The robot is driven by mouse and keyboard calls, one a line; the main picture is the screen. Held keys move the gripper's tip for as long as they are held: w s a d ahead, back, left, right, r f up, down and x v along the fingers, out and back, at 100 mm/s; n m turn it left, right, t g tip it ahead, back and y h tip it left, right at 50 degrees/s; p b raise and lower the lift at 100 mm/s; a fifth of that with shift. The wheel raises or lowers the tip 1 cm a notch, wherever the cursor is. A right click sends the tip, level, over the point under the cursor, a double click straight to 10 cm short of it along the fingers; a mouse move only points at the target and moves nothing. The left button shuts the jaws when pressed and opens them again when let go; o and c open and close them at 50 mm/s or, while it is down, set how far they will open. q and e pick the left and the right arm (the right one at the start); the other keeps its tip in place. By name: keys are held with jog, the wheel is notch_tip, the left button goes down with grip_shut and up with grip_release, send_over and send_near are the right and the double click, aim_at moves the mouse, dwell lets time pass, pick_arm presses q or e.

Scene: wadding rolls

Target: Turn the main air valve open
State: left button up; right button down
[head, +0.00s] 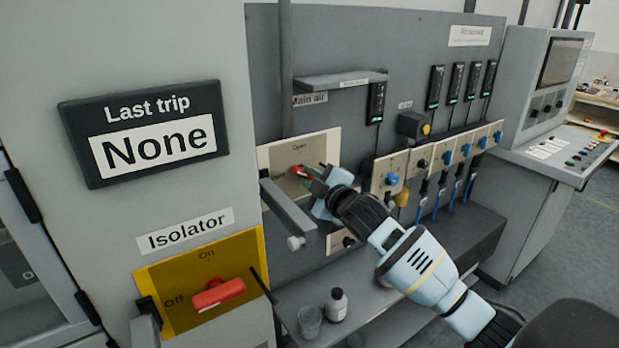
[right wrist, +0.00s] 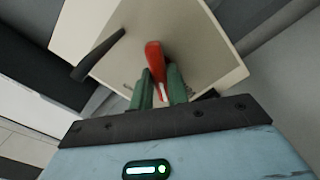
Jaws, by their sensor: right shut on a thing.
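The main air valve has a red handle (head: 299,170) on a cream plate (head: 275,158) marked "Open", under a "Main air" label partly hidden by a small shelf. My right gripper (head: 316,176) reaches in from the lower right and is at the handle. In the right wrist view the red handle (right wrist: 156,62) stands between the two green fingers of my right gripper (right wrist: 160,88), which are shut on it. Part of the handle and the plate's lower right are hidden by the gripper in the head view. My left gripper is not in view.
An isolator with a red handle (head: 218,294) is at lower left. Blue knobs (head: 392,179) line the panel to the right. A bottle (head: 336,305) and a cup (head: 309,322) stand on the shelf below.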

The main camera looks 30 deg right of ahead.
jog(key=m, duration=0.5)
jog(key=shift+m, duration=0.3)
jog(key=m, duration=0.5)
jog(key=shift+m, duration=0.3)
jog(key=c, duration=1.4)
grip_release()
jog(key=shift+o, duration=0.2)
jog(key=s+d, duration=0.1)
jog(key=s, duration=0.6)
jog(key=shift+s, duration=0.35)
